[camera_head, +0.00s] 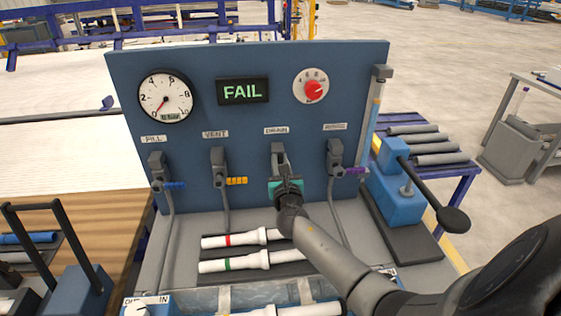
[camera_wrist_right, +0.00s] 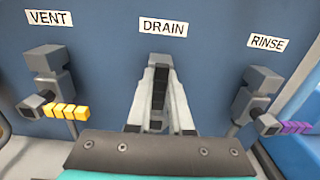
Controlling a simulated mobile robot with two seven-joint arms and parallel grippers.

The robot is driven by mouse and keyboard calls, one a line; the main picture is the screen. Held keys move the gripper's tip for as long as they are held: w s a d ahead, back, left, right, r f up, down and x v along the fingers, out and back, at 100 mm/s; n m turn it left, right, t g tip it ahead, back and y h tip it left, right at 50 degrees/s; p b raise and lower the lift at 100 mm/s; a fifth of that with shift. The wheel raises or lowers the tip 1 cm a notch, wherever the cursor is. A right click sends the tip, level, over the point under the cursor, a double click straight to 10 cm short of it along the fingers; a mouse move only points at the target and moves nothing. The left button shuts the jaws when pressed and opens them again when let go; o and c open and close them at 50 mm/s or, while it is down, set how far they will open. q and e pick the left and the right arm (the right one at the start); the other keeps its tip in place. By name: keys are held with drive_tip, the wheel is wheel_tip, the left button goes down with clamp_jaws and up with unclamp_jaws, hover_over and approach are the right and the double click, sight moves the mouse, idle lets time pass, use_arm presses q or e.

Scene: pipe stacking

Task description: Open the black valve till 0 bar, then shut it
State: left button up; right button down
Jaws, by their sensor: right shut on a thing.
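The black valve, labelled DRAIN, is on the blue panel in the head view; its grey body (camera_head: 278,149) shows above my gripper. My right gripper (camera_head: 284,168) reaches up to it from below and is shut on its black handle (camera_wrist_right: 158,92), which shows between the fingers in the right wrist view. The handle's exact angle is largely hidden by the fingers. The round pressure gauge (camera_head: 165,96) is at the panel's upper left, its red needle pointing to the lower left, near the low end of the scale. My left gripper is not in view.
The vent valve with a yellow handle (camera_wrist_right: 66,111) and the rinse valve with a purple handle (camera_wrist_right: 294,127) flank the drain valve. A display (camera_head: 242,91) reads FAIL, beside a red knob (camera_head: 313,91). White pipes (camera_head: 235,264) lie below; a blue lever pump (camera_head: 400,195) stands right.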

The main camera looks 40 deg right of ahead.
drive_tip(key=c, duration=0.8)
unclamp_jaws()
drive_tip(key=p+v, duration=0.1)
drive_tip(key=v, duration=1.4)
drive_tip(key=shift+s, duration=0.1)
drive_tip(key=shift+s+a, duration=0.1)
